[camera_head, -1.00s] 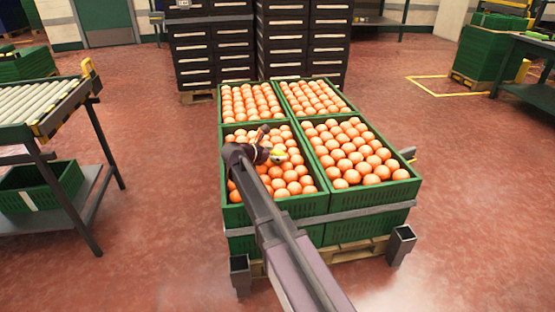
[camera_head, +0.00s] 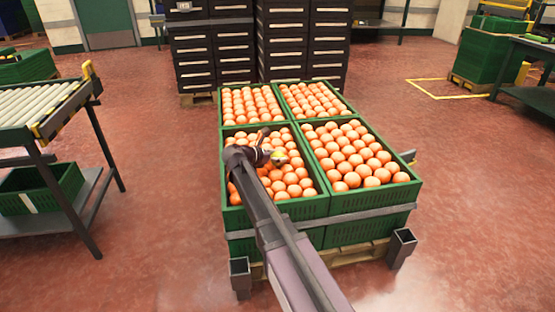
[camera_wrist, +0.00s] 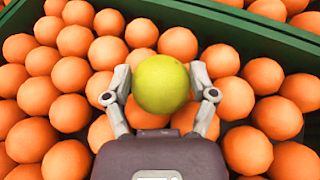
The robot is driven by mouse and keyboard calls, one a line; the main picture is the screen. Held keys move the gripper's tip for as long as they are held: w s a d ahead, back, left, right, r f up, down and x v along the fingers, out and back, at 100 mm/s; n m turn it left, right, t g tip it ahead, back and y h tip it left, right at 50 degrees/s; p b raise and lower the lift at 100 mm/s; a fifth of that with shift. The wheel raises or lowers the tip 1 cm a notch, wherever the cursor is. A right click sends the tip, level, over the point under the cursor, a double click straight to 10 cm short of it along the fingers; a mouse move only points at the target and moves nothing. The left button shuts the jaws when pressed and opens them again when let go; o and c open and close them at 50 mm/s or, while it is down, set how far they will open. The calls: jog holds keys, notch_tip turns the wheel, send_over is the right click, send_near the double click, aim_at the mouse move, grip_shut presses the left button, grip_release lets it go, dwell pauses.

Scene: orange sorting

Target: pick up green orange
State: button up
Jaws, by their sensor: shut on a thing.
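The green orange (camera_wrist: 161,84) is yellow-green and sits between the two fingers of my gripper (camera_wrist: 160,97) in the wrist view. The fingers are shut on it from both sides. In the head view my gripper (camera_head: 277,157) is over the front left crate (camera_head: 290,208), and the green orange (camera_head: 280,159) shows as a small yellow-green patch, partly hidden by the gripper. Orange fruit lies around and below it. I cannot tell whether the green orange still touches the fruit under it.
Other green crates full of oranges stand beside and behind, including the front right crate (camera_head: 365,201). A roller conveyor (camera_head: 42,103) stands at the left with an empty-looking green crate (camera_head: 42,187) below. Dark cabinets (camera_head: 256,45) stand behind. Red floor lies open at the right.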

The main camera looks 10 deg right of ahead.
aim_at(277, 153)
jog(key=shift+r, duration=0.15)
notch_tip(277, 153, up, 4)
jog(key=p, duration=0.4)
jog(key=shift+f, duration=0.2)
jog(key=s, duration=1)
jog(key=s+r+p, duration=0.1)
jog(key=s, duration=0.5)
jog(key=shift+a, duration=0.3)
jog(key=shift+r, duration=0.15)
